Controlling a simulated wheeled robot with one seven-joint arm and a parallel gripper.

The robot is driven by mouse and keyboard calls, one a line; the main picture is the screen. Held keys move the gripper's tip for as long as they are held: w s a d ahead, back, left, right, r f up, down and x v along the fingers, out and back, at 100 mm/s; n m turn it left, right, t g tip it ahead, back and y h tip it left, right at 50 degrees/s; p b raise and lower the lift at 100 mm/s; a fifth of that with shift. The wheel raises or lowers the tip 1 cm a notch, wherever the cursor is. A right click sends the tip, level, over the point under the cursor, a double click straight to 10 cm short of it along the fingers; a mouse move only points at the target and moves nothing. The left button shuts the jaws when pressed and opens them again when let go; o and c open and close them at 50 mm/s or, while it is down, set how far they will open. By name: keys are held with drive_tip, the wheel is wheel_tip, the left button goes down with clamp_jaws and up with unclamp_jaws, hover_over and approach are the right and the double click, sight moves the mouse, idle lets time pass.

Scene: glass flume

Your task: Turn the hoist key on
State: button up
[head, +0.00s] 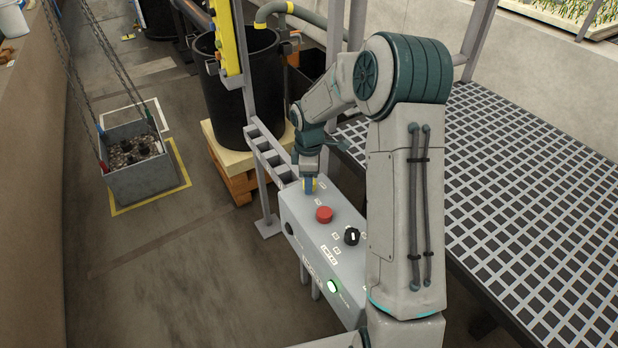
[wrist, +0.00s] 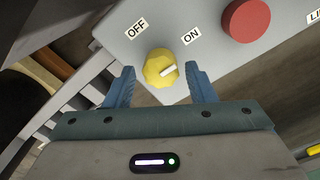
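The hoist key is a yellow faceted knob (wrist: 161,68) on the grey control box (head: 313,232). OFF and ON labels sit beside it in the wrist view. Its white mark points to the right and slightly up in that view, on the ON label's side. My gripper (wrist: 162,84) is open, its two blue fingers on either side of the knob, with a gap showing on each side. In the head view my gripper (head: 309,186) is at the far end of the box top and mostly hides the knob.
A red button (head: 324,214), a black selector (head: 351,236) and a lit green button (head: 333,286) are on the box. A grey bin (head: 140,180) hangs on chains at left. A black barrel (head: 225,100) stands behind. Metal grating (head: 510,190) lies right.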

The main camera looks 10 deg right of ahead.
idle(0.3)
wheel_tip(320, 180, up, 14)
drive_tip(key=shift+b, duration=0.45)
drive_tip(key=shift+f, duration=0.1)
drive_tip(key=shift+s, duration=0.1)
drive_tip(key=s+r+m+t, duration=0.3)
drive_tip(key=s+m, duration=1.2)
drive_tip(key=s, duration=1.3)
